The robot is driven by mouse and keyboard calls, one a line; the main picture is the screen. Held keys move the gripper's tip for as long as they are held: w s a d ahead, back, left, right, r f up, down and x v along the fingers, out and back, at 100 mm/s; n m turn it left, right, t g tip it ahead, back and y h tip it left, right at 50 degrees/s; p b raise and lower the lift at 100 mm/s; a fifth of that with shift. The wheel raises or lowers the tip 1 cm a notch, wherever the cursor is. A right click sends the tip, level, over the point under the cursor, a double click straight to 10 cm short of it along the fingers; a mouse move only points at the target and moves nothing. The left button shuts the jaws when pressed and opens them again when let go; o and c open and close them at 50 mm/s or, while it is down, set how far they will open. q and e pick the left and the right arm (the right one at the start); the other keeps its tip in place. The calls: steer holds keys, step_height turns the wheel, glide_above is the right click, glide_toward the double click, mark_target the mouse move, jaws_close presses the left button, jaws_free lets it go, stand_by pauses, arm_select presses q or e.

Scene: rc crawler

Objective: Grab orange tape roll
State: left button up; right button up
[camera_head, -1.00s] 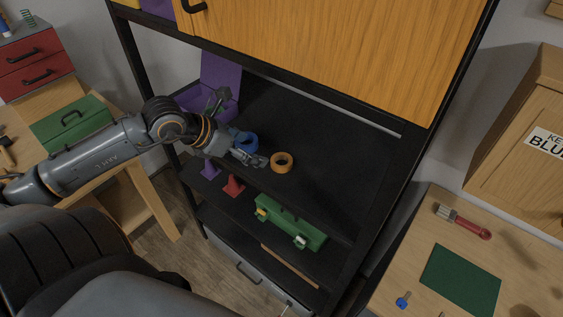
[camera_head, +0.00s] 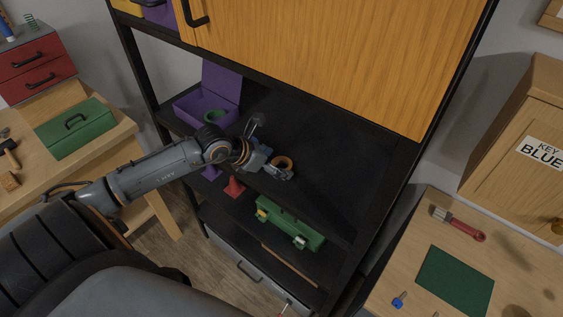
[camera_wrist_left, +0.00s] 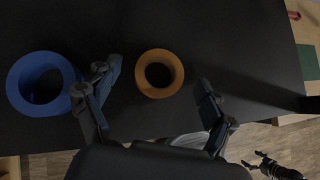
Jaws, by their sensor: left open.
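The orange tape roll (camera_head: 284,162) lies on the black shelf. In the left wrist view the orange tape roll (camera_wrist_left: 159,73) sits ahead of and between the fingers of my left gripper (camera_wrist_left: 152,98), with its hole showing. My left gripper (camera_head: 282,172) is open and empty, close to the roll in the head view, and its fingers partly cover the roll's near side. A blue tape roll (camera_wrist_left: 41,84) lies to the left of the left finger. In the head view my left gripper hides most of it. My right gripper is not clearly seen in the head view.
The shelf right of the orange roll is clear.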

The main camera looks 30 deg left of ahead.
arm_select(q)
steer(key=shift+w+d+f, duration=0.2)
steer(key=shift+w+f, duration=0.15)
steer(key=shift+s, duration=0.1)
steer(key=c, duration=1)
steer(key=shift+c, duration=0.2)
steer(key=shift+r, duration=0.15)
